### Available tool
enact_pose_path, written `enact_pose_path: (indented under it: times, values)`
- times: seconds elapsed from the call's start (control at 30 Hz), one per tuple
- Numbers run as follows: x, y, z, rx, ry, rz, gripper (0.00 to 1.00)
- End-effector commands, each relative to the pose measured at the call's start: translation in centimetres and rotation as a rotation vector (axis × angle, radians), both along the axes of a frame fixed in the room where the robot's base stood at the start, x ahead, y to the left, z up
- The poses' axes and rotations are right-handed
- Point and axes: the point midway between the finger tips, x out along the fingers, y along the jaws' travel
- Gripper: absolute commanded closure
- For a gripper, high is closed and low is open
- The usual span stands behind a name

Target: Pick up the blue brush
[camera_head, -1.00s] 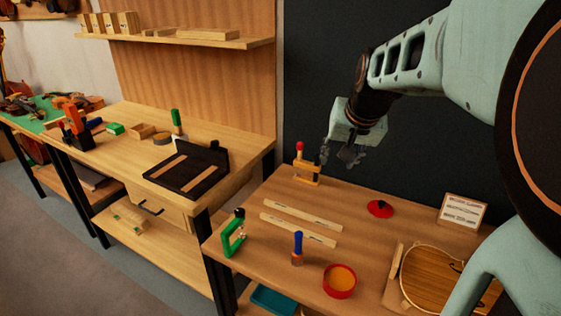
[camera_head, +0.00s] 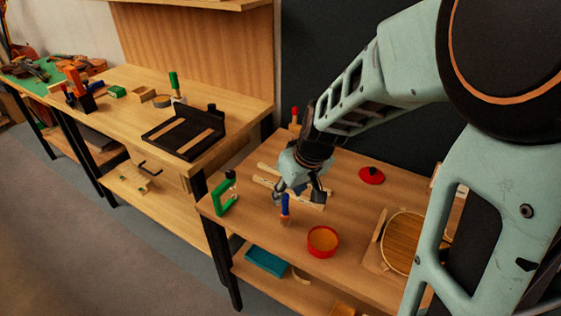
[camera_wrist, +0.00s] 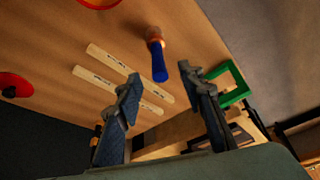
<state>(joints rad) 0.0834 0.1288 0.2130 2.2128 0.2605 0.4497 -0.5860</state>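The blue brush (camera_head: 285,206) stands upright on the front bench, its blue handle up and its copper and brown lower end on the wood. In the wrist view the brush (camera_wrist: 158,62) lies ahead of the fingertips, between their lines. My gripper (camera_head: 302,192) is above and just behind the brush in the head view. In the wrist view my gripper (camera_wrist: 160,82) shows two fingers spread wide with nothing between them. The gripper does not appear to touch the brush.
A green clamp (camera_head: 226,194) stands left of the brush, and a red round tin (camera_head: 323,241) stands to its right. Wooden strips (camera_wrist: 105,90) lie nearby. A red lid (camera_head: 371,175) and a violin body (camera_head: 403,243) are further right.

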Motion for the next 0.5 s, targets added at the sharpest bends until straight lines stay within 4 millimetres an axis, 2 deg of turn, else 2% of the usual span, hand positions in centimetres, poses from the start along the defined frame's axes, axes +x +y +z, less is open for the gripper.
enact_pose_path:
  times: [0.23, 0.5]
  values:
    - [0.4, 0.2, -1.7, 0.000, 0.002, -0.001, 0.65]
    - [1.3, 0.7, -5.1, 0.001, 0.002, -0.001, 0.65]
